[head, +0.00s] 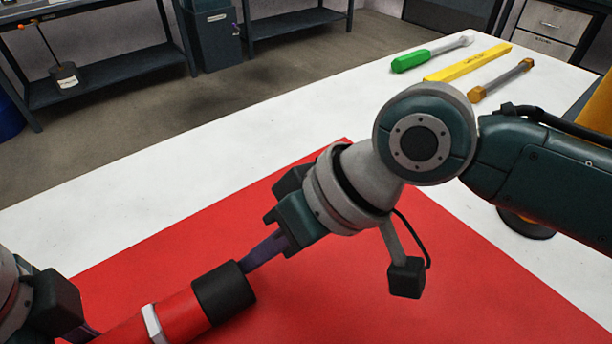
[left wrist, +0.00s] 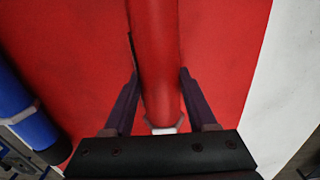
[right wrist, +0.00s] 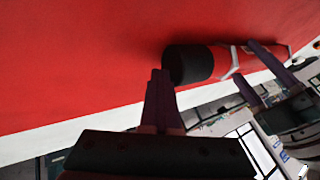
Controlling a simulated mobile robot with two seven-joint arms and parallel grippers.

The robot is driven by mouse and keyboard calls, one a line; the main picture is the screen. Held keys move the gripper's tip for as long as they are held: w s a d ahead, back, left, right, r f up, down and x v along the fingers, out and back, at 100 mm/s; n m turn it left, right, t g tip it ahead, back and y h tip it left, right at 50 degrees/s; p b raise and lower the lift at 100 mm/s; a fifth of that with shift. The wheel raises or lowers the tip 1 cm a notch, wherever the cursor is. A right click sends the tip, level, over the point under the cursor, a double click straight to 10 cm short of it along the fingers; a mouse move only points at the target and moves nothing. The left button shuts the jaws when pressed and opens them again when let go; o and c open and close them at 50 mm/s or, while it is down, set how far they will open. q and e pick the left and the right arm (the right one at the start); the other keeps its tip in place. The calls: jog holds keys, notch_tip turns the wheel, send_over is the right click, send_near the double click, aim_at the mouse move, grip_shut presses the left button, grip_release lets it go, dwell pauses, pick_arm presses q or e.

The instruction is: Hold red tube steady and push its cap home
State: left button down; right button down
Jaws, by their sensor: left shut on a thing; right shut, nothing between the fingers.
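The red tube (head: 178,316) lies on a slant at the bottom left of the head view, with a pale ring (head: 153,324) around it. Its black cap (head: 223,292) sits on the end toward my right gripper; the cap also shows in the right wrist view (right wrist: 190,64). My left gripper (left wrist: 158,80) is shut on the red tube, one finger on each side of it. My right gripper (head: 250,264) is shut and empty, its fingertips at the cap's end face. The fingertips (right wrist: 160,75) look to be touching or very close to the cap; I cannot tell which.
A red mat (head: 480,290) covers the near part of the white table (head: 330,115). A green-handled tool (head: 430,54), a yellow bar (head: 468,62) and a tan-ended rod (head: 502,80) lie at the back right. A blue tube (left wrist: 30,120) shows in the left wrist view.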

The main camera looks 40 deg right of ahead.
pick_arm(q)
jog(key=shift+d, duration=0.15)
pick_arm(e)
jog(key=d, duration=0.4)
jog(key=v, duration=1)
pick_arm(q)
jog(key=shift+c, duration=0.6)
grip_release()
jog(key=shift+r, duration=0.1)
